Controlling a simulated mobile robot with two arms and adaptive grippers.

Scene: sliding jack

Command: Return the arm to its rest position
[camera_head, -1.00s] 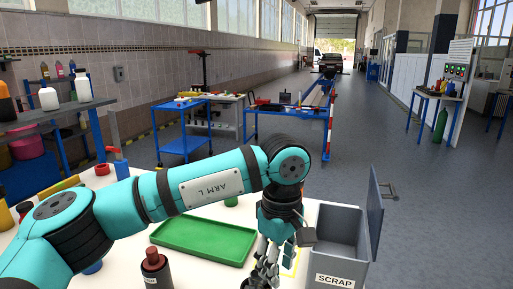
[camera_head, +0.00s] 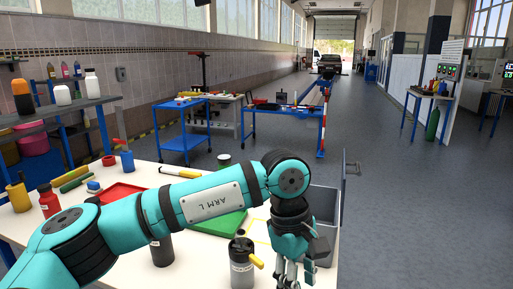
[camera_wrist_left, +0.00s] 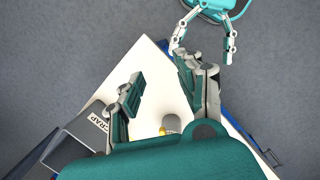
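My left arm crosses the head view from the left. Its gripper (camera_head: 290,272) hangs over the near right part of the white table (camera_head: 205,272), by the scrap bin (camera_head: 324,203). In the left wrist view, its two fingers (camera_wrist_left: 160,88) are well apart, with nothing held between them. A grey bottle with a yellow part (camera_head: 243,266) stands on the table just left of the gripper in the head view. My right gripper (camera_wrist_left: 205,42) shows at the top of the left wrist view, fingers spread and empty, past the table's edge. It is not in the head view.
A green tray (camera_head: 218,223), partly behind my left arm, a red tray (camera_head: 118,191) and a dark bottle (camera_head: 162,250) are on the table. A red bottle (camera_head: 48,201) is at the left. A shelf (camera_head: 62,108) stands at the left wall. Floor right of the table is clear.

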